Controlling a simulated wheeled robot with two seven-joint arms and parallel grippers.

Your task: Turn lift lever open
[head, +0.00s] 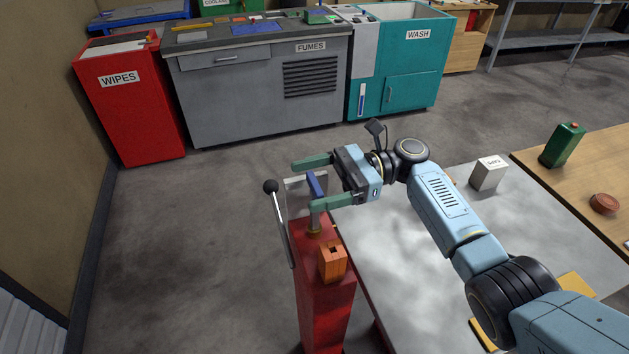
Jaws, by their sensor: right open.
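A red post (325,310) stands at the left end of the grey-topped table. A metal lever (282,228) with a black ball knob leans up along the post's left side. A short blue handle (316,184) sits near the post's top, by a pale grey plate. My right gripper (310,182) is open, its two green fingers pointing left. In the picture the blue handle lies between the fingers; I cannot tell whether they touch it. The black knob is left of the fingertips, apart from them. I cannot tell which of the two is the lift lever. My left gripper is not in view.
An orange block (332,262) is on the post's front. A small white box (488,173) stands on the grey tabletop (400,285). A green can (562,145) and a reddish round tin (604,204) are on a wooden table at right. Open floor lies left of the post.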

